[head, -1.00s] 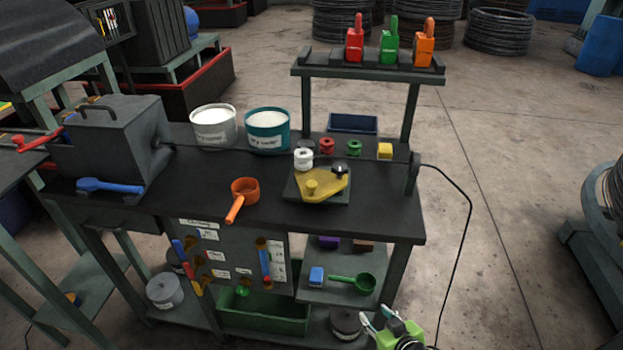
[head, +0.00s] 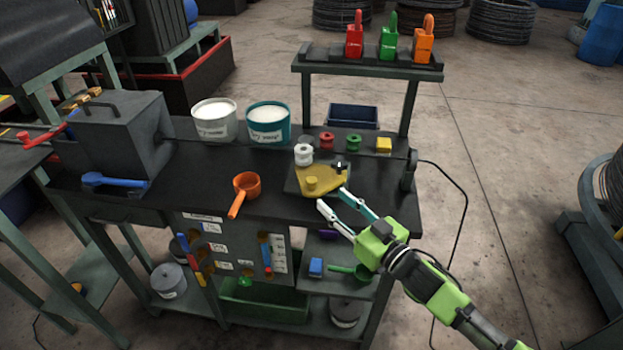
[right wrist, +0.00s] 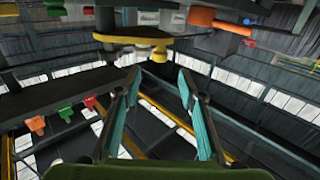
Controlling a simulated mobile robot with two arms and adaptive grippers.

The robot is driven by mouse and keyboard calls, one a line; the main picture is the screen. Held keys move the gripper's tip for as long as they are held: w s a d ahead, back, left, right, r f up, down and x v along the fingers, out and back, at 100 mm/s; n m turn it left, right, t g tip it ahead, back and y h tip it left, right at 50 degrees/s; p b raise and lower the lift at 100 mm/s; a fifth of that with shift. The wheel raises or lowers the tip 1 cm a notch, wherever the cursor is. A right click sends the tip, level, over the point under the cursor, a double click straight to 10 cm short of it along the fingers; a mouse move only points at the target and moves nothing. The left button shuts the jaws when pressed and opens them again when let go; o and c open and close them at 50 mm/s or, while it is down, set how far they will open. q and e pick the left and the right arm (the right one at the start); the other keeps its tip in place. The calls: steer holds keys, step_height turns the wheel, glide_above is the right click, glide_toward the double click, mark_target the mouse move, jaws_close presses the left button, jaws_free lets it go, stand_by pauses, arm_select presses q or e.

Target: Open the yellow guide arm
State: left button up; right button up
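The yellow guide arm (head: 322,181) lies on a dark square base (head: 303,189) near the right end of the bench, with a round yellow knob on it and a black knob (head: 339,166) at its back right. My right gripper (head: 332,198) is open and empty at the front right of the guide arm, close to the bench's front edge. In the right wrist view, the guide arm (right wrist: 135,30) shows at the top, beyond the spread fingers (right wrist: 157,88). I see no contact between them. My left gripper is not in view.
A white spool (head: 303,154) stands just behind the guide arm. Red and green spools and a yellow block (head: 384,145) stand behind it. A post with a black cable (head: 409,170) stands at the bench's right end.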

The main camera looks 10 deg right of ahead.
mark_target(315, 185)
steer(key=p+x, duration=0.1)
steer(key=x, duration=0.9)
steer(key=shift+w+f+p, duration=0.1)
steer(key=shift+p, duration=0.25)
jaws_close()
